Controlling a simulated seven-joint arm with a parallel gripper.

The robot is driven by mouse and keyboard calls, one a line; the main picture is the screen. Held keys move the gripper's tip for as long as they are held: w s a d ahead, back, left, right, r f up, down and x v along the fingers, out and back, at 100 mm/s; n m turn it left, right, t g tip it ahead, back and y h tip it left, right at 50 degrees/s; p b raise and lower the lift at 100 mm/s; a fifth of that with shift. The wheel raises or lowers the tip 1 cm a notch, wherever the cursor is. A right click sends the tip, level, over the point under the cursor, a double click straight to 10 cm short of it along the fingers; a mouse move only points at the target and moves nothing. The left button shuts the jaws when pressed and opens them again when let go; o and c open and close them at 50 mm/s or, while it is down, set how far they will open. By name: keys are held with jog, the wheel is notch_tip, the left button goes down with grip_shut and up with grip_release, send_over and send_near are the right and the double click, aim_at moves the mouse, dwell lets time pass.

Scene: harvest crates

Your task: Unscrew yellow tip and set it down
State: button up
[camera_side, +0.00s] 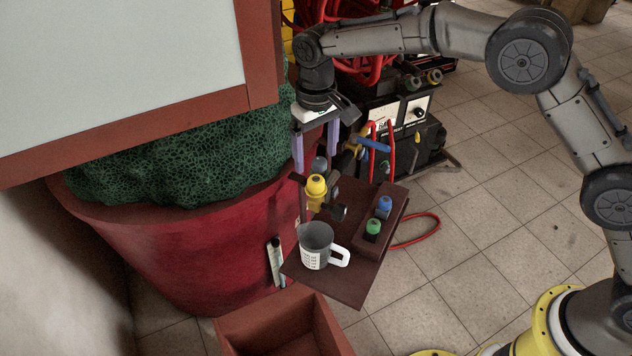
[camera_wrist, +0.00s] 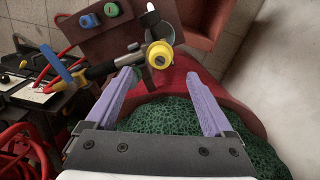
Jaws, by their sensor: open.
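The yellow tip (camera_side: 317,185) sits on a dark metal fitting at the edge of a small brown table (camera_side: 345,285). In the wrist view the yellow tip (camera_wrist: 160,54) lies ahead of the fingertips, roughly between their lines, on the end of a grey and brass body (camera_wrist: 128,60). My gripper (camera_side: 316,161) is open and empty, its two purple fingers pointing down, just above and behind the yellow tip. In the wrist view my gripper (camera_wrist: 162,76) shows both fingers spread, with nothing between them. I cannot see contact with the tip.
A blue tip (camera_side: 385,203) and a green tip (camera_side: 373,226) stand on a brown block (camera_side: 393,217). A white mug (camera_side: 317,245) stands on the table near the yellow tip. A red tub (camera_side: 200,255) with green netting is close on the left. Bare tabletop lies in front.

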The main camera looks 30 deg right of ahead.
aim_at(316, 179)
notch_tip(316, 179, up, 4)
jog(key=shift+f, duration=0.15)
jog(key=shift+r, duration=0.25)
jog(key=shift+c, duration=0.4)
notch_tip(316, 179, down, 12)
jog(key=m, duration=2.4)
jog(key=shift+r, duration=0.2)
jog(key=shift+c, duration=0.3)
grip_shut()
jog(key=shift+n, duration=0.9)
